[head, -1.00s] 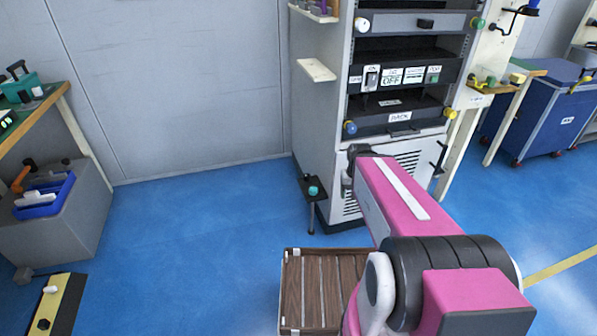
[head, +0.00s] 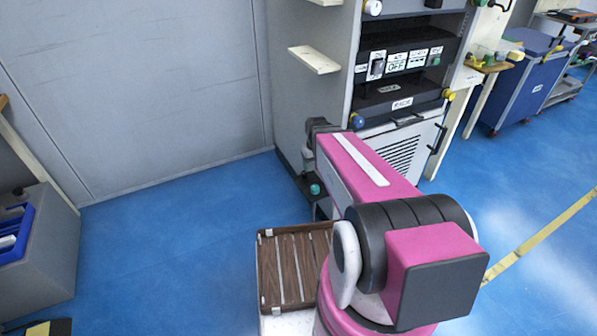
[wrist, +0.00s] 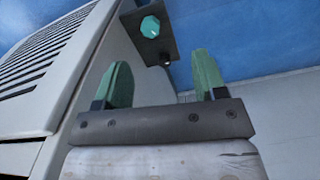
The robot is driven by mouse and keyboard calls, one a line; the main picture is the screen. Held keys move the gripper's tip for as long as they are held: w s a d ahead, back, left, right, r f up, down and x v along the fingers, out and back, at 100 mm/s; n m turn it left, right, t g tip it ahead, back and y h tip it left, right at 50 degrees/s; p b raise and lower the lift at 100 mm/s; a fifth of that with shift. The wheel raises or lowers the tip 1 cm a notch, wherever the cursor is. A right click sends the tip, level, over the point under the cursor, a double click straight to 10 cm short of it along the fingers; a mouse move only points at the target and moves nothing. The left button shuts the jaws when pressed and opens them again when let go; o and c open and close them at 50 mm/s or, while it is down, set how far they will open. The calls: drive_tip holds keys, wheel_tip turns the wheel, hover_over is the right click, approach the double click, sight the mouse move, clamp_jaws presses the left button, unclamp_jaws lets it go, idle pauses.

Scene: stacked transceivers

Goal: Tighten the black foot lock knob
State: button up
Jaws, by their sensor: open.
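A dark foot bracket (wrist: 152,40) sticks out from the lower side of the grey cabinet in the wrist view. It bears a teal round knob (wrist: 150,27), also seen in the head view (head: 314,189). A small dark piece with a light spot (wrist: 165,60) sits at the bracket's near corner; I cannot tell if it is the black lock knob. My gripper (wrist: 160,78) is open and empty, with its two green fingers apart. The bracket lies beyond and between the fingertips, apart from them. In the head view my arm hides part of this area.
The grey rack cabinet (head: 300,95) stands beside the bracket, its vented panel (wrist: 45,55) close at the left in the wrist view. A slatted wooden crate (head: 292,268) stands near my arm. A blue bin (head: 37,240) is at the left. Blue floor left of the cabinet is clear.

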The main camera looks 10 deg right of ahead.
sight(304, 172)
drive_tip(key=w+a+f+n, duration=0.1)
drive_tip(key=w+f+n, duration=0.2)
drive_tip(key=w+f, duration=0.35)
drive_tip(key=w+f+n, duration=0.2)
drive_tip(key=w+f, duration=0.1)
drive_tip(key=w, duration=0.7)
wheel_tip(304, 172, down, 11)
drive_tip(key=shift+r, duration=0.1)
drive_tip(key=c, duration=0.9)
